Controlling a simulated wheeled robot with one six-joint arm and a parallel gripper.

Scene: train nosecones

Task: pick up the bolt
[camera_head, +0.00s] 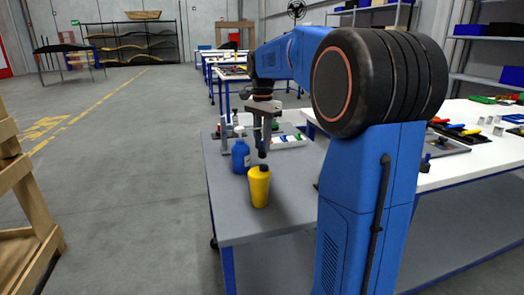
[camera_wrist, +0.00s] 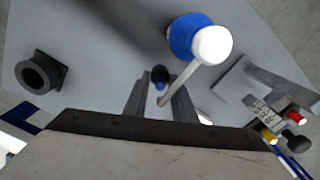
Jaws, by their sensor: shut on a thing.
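My gripper (camera_head: 263,140) points down above the grey table. In the wrist view its fingers (camera_wrist: 162,98) are closed together on a small dark piece with a blue middle, which I take to be the bolt (camera_wrist: 160,76). The bolt's dark end (camera_head: 263,153) shows just below the fingertips in the head view. The fingers hide most of the bolt, so its full shape cannot be told. It appears to be held above the table, close to the top of a yellow bottle.
The yellow bottle (camera_head: 259,187) stands in front of the gripper. A black hollow fitting (camera_wrist: 40,72) lies on the grey table (camera_head: 275,222). Tools lie on a white table (camera_head: 455,172) at right.

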